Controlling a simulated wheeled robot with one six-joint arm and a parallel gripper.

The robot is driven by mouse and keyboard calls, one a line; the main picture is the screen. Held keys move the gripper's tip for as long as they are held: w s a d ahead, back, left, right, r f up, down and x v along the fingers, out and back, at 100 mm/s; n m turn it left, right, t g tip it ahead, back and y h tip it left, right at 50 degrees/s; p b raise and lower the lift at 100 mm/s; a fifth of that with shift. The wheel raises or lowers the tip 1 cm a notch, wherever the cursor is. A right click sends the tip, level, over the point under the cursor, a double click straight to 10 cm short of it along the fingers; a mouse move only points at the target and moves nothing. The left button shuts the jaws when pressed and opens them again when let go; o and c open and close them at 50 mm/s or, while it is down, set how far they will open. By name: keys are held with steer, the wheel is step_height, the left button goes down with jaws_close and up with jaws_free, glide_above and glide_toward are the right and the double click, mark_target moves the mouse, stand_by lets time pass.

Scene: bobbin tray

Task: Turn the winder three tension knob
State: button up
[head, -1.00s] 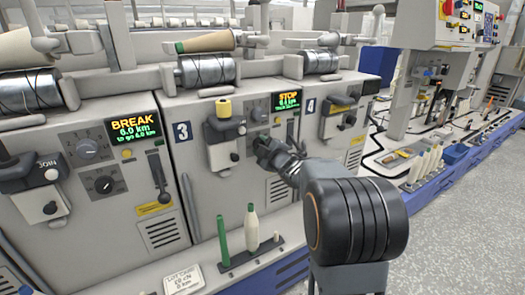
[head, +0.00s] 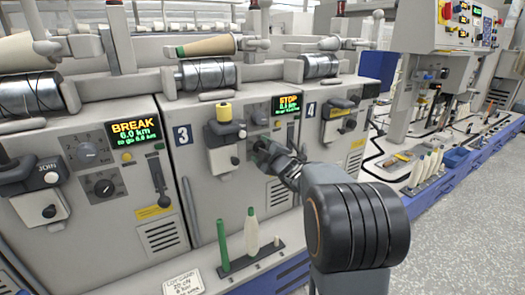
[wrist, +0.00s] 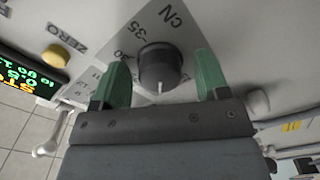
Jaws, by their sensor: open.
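The tension knob (wrist: 161,68) is a round dark knob with a white pointer line, on a grey scale plate marked CN and -35 in the wrist view. My gripper (wrist: 160,80) is open, with one green fingertip on each side of the knob. I cannot tell whether either fingertip touches it. In the head view my gripper (head: 265,154) is at the front panel between the number 3 and 4 labels, and it hides the knob. The STOP display (head: 286,104) is just above it.
A yellow ZERO button (wrist: 56,56) sits near the knob. Green and cream bobbins (head: 251,231) stand on a ledge below. The floor (head: 455,235) at right is clear.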

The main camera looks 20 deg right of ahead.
steer(key=s+d+p, duration=0.1)
steer(key=s+p, duration=0.2)
steer(key=s, duration=1)
steer(key=shift+s+d, duration=0.3)
steer(key=shift+s, duration=0.05)
steer(key=shift+r+p, duration=0.1)
steer(key=shift+p, duration=0.2)
